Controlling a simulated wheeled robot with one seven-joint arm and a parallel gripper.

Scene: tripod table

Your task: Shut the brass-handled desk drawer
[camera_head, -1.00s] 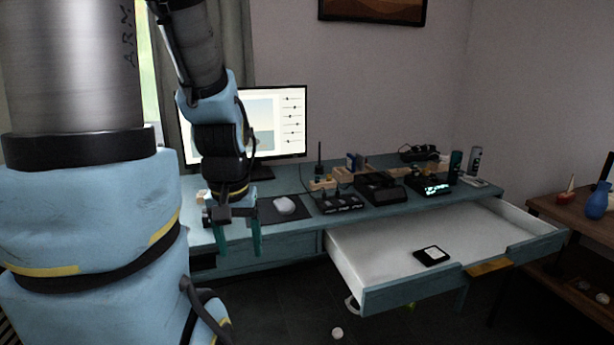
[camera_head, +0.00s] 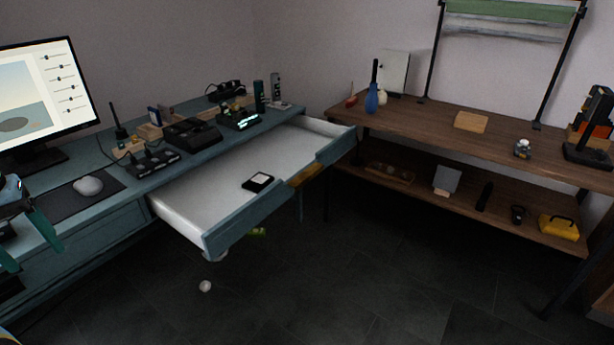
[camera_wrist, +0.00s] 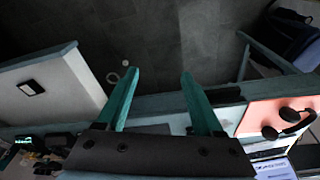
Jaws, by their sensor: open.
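The desk drawer (camera_head: 232,226) is pulled far out of the blue-green desk (camera_head: 98,222). It has a white inside, a blue-green front and a brass handle (camera_head: 305,175) on the front's middle. A small black box with a white label (camera_head: 258,182) lies in it. The drawer also shows at the left of the wrist view (camera_wrist: 66,84). My gripper (camera_head: 28,238) is at the left edge of the head view, over the desk's front edge, left of the drawer and apart from it. In the wrist view its two teal fingers (camera_wrist: 158,75) are spread with nothing between them.
A monitor (camera_head: 45,95), a mouse (camera_head: 88,186) and several small devices stand on the desk. A wooden shelf bench (camera_head: 420,115) stands at the right, close to the drawer's far end. A small white ball (camera_head: 205,286) lies on the dark floor, otherwise mostly clear in front.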

